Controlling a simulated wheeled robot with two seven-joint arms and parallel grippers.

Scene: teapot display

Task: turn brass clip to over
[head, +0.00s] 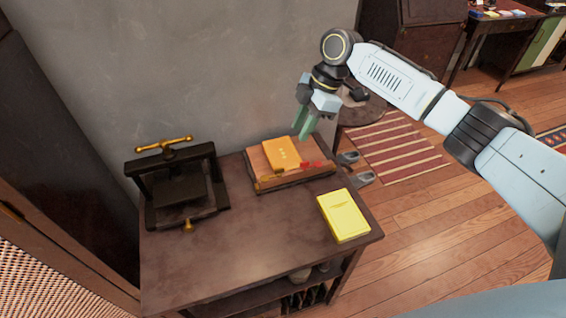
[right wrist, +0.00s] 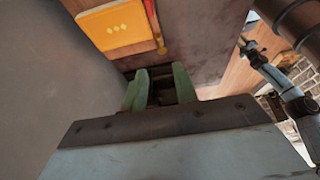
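An orange book (head: 281,153) rests on a wooden book stand (head: 257,166) at the back of the table. It also shows at the top of the right wrist view (right wrist: 115,25). A small brass-coloured piece (right wrist: 161,47), perhaps the brass clip, shows beside the book's right edge. Its exact position is too small to tell in the head view. My right gripper (head: 305,122) hangs above and behind the stand's right end, pointing down, apart from it. Its green fingers stand apart with nothing between them in the right wrist view (right wrist: 160,84).
A dark press with a brass handle (head: 163,145) stands at the table's left. A yellow book (head: 343,215) lies at the right. The table's front middle (head: 240,245) is clear. A grey wall (head: 200,70) rises behind.

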